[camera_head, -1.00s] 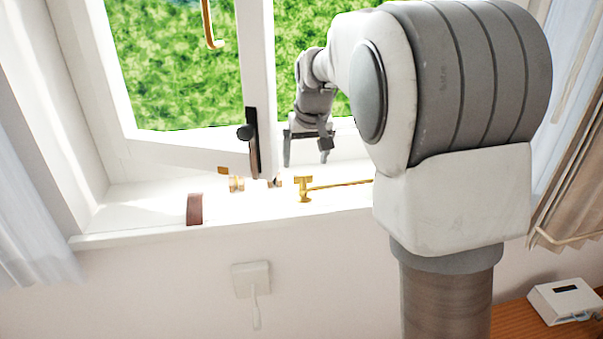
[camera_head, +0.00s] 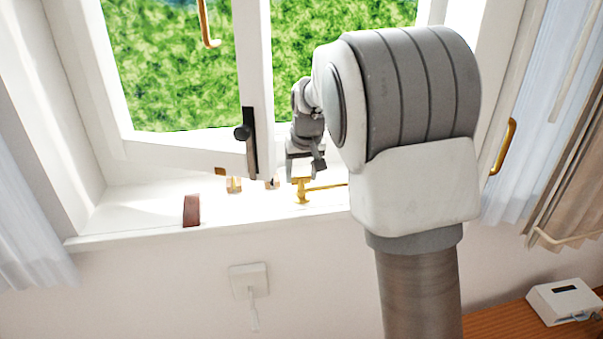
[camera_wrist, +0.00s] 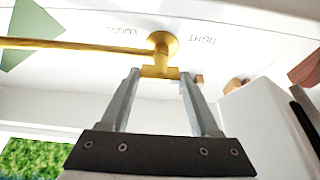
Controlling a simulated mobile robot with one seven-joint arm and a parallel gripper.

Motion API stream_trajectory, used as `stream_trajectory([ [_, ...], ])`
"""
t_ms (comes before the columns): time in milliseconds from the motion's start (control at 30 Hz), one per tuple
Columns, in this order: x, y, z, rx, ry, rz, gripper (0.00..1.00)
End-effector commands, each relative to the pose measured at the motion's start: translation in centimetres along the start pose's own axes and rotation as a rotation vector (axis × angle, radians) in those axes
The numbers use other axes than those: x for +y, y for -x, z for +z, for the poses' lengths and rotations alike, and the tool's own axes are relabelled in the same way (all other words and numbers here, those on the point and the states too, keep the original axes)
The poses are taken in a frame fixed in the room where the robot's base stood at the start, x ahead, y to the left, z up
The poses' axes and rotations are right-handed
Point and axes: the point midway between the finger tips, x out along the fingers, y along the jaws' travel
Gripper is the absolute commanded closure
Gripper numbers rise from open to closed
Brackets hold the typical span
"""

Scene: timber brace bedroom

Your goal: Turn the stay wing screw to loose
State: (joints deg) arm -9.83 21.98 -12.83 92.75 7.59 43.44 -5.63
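The brass stay wing screw (camera_head: 302,184) stands on the window sill, with a brass rod (camera_head: 328,187) running right from it. In the wrist view the screw has a round base and a T-shaped wing (camera_wrist: 160,72); the rod (camera_wrist: 75,46) runs left. The sill is marked LOOSE (camera_wrist: 136,31) and TIGHT (camera_wrist: 199,40), either side of the base. My gripper (camera_wrist: 161,73) has its fingers apart, with the tips on either side of the wing's crossbar. I cannot tell whether they touch it. In the head view my gripper (camera_head: 304,170) is just above the screw.
The white window sash with a black handle (camera_head: 246,135) stands just left of my gripper. Small brass and wood pieces (camera_head: 233,184) and a red-brown block (camera_head: 191,210) are on the sill to the left. A white box (camera_head: 565,301) sits at lower right.

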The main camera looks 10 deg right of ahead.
Motion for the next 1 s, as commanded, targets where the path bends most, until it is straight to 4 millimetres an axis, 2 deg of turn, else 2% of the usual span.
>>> stream_trajectory([
  [33,0.00,0.02,0.00,0.000,0.000,0.000,0.61],
  [200,0.01,0.02,0.00,0.000,0.000,0.000,0.92],
  [567,0.13,0.01,0.00,0.000,0.052,-0.023,0.93],
  [1000,0.46,0.02,-0.11,0.001,0.366,-0.155,0.93],
])
